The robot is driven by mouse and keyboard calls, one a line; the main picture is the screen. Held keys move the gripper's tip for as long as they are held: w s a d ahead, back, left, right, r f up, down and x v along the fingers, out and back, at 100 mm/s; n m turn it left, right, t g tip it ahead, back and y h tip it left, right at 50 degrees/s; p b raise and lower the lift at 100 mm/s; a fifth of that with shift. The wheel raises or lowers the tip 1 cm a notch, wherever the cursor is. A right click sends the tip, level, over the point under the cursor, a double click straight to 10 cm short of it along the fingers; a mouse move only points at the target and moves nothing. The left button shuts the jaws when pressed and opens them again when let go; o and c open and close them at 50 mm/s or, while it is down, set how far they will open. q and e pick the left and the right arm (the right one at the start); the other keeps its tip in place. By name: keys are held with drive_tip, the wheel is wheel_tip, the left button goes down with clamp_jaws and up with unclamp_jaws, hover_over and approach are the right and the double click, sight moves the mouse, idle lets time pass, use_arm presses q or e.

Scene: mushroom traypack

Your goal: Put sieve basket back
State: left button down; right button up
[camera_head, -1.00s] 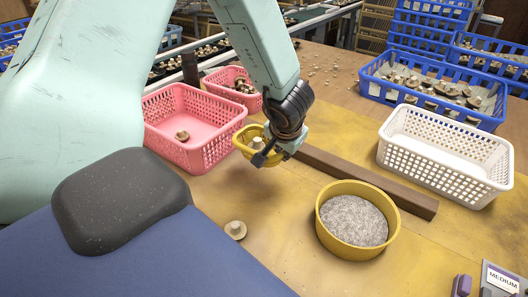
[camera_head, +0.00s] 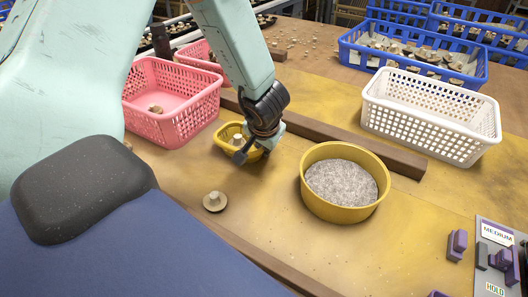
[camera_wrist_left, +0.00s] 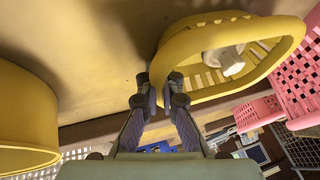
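The sieve basket is a small yellow slotted basket (camera_head: 229,131) with a pale mushroom inside. It stands upright left of the round yellow bowl and right of the front pink basket. My left gripper (camera_head: 257,150) is at its near right side. In the left wrist view, the fingertips (camera_wrist_left: 159,90) close on the sieve basket's rim (camera_wrist_left: 172,58), and the mushroom (camera_wrist_left: 226,60) shows inside. Whether the basket's bottom touches the table is not clear. My right gripper is not in view.
A yellow bowl (camera_head: 309,197) of grey granules stands to the right. A loose mushroom (camera_head: 214,202) lies in front. A brown bar (camera_head: 400,158) runs behind. Pink basket (camera_head: 181,131), white basket (camera_head: 425,128), blue crate (camera_head: 470,78) and size labels (camera_head: 497,231) surround the yellow-stained table.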

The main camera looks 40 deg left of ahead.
use_arm(q)
drive_tip(key=shift+d+r, duration=0.1)
drive_tip(key=shift+r, duration=0.05)
drive_tip(key=c, duration=2)
unclamp_jaws()
drive_tip(key=shift+f, duration=0.2)
drive_tip(key=o, duration=0.5)
drive_tip(key=shift+r, duration=0.1)
drive_tip(key=shift+r, duration=0.3)
drive_tip(key=shift+p+v, duration=3.4)
drive_tip(key=shift+v, duration=2.45)
